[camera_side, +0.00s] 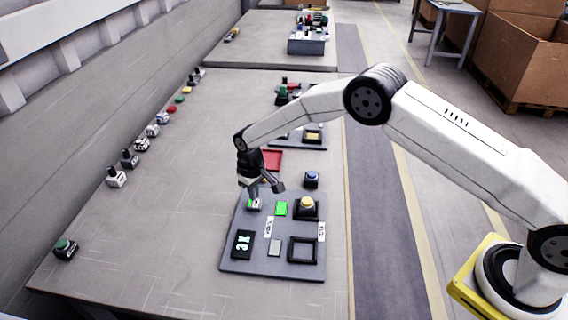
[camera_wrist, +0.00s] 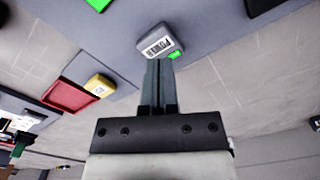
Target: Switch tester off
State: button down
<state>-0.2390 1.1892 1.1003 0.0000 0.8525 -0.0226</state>
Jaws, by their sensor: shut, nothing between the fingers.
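The tester is a grey panel (camera_side: 228,262) on the bench in the side view. Its power switch (camera_side: 255,205) sits at the panel's upper left, with a small green light lit beside it. In the wrist view the switch (camera_wrist: 158,40) is a grey block with a white POWER label, and the green light (camera_wrist: 173,55) glows at its edge. A green square (camera_side: 281,208) and a dark display (camera_side: 243,243) with pale green characters are also lit. My gripper (camera_wrist: 160,64) is shut and empty, its tips at the switch's edge; I cannot tell whether they touch.
A yellow button (camera_side: 306,203) and a dark square frame (camera_side: 303,250) are on the panel. A blue-topped box (camera_side: 312,179) and a red tray (camera_side: 272,160) lie behind it. Several small switches line the left side. The bench's middle left is clear.

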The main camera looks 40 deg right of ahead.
jog(key=shift+f, duration=1.1)
dwell(1.0)
jog(key=shift+r, duration=3.55)
jog(key=shift+r, duration=0.1)
notch_tip(320, 180, up, 6)
send_over(255, 203)
jog(key=shift+w, duration=0.1)
jog(key=shift+d, duration=0.1)
